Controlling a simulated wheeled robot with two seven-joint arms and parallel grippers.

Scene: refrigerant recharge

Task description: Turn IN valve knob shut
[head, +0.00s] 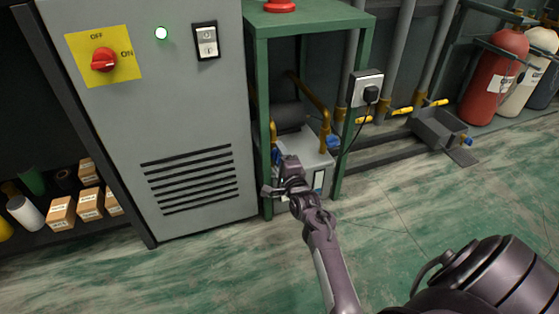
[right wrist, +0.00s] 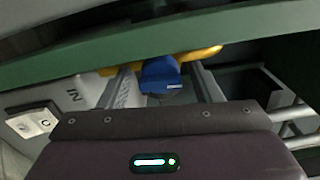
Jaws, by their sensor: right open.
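The IN valve knob is blue. In the right wrist view the knob (right wrist: 160,75) sits on a yellow pipe (right wrist: 205,52), with an "IN" label (right wrist: 73,96) on the pale unit to its left. My right gripper (right wrist: 161,80) is open, with one finger on each side of the knob. A gap shows on both sides, so the fingers do not seem to press on it. In the head view my right gripper (head: 280,180) is at the front of the grey unit (head: 312,160) inside the green frame; a blue knob (head: 276,154) shows just above it. My left gripper is out of view.
The green frame (head: 260,110) has posts and a top bar close around my right gripper. Another blue knob (head: 333,142) is to the right. The floor in front is clear.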

